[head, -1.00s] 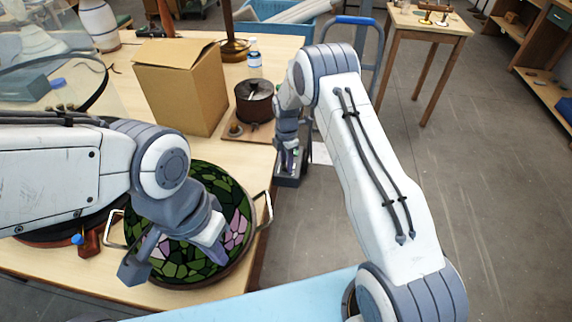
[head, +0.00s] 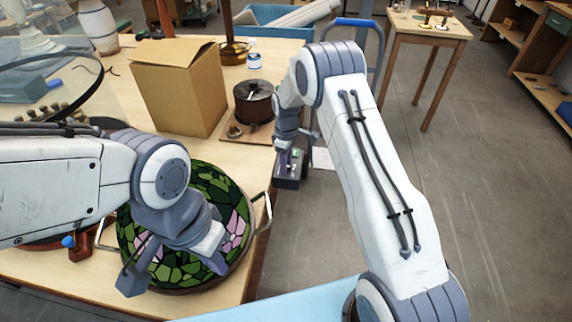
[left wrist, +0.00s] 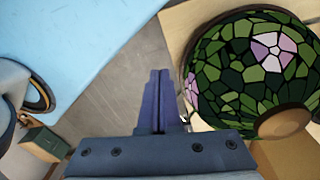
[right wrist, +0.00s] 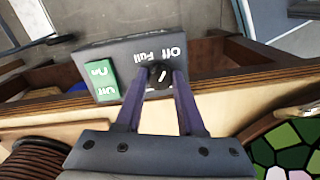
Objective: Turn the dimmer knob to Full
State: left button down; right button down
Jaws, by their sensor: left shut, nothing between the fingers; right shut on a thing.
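The dimmer knob (right wrist: 159,76) is small, round and black with a white pointer line. It sits on a dark grey control box (right wrist: 124,54) that also shows in the head view (head: 288,182). The labels Full and Off are upside down beside the knob; I cannot tell which one the line points to. My right gripper (right wrist: 160,80) is shut on the knob, with a purple finger on either side. My left gripper (left wrist: 158,76) is shut and empty, beside and above the stained-glass lampshade (head: 215,190).
A green On/Off switch (right wrist: 101,80) is on the same box, close to the right fingers. A cardboard box (head: 178,95), a cord spool (head: 254,102) and a small bottle (head: 254,64) stand on the table. Floor (head: 480,190) lies open to the right.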

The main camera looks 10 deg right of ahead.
jog(key=m, duration=0.4)
jog(key=shift+m+b, duration=0.35)
jog(key=shift+m, duration=0.05)
jog(key=m, duration=0.4)
jog(key=shift+w+r, duration=0.1)
jog(key=m, duration=0.5)
jog(key=shift+b, duration=0.4)
jog(key=m, duration=0.4)
jog(key=shift+m, duration=0.3)
jog(key=m, duration=0.4)
jog(key=shift+a, duration=0.1)
jog(key=m, duration=0.5)
jog(key=shift+b, duration=0.3)
jog(key=m, duration=0.5)
jog(key=shift+w, duration=0.1)
jog(key=shift+m, duration=2.4)
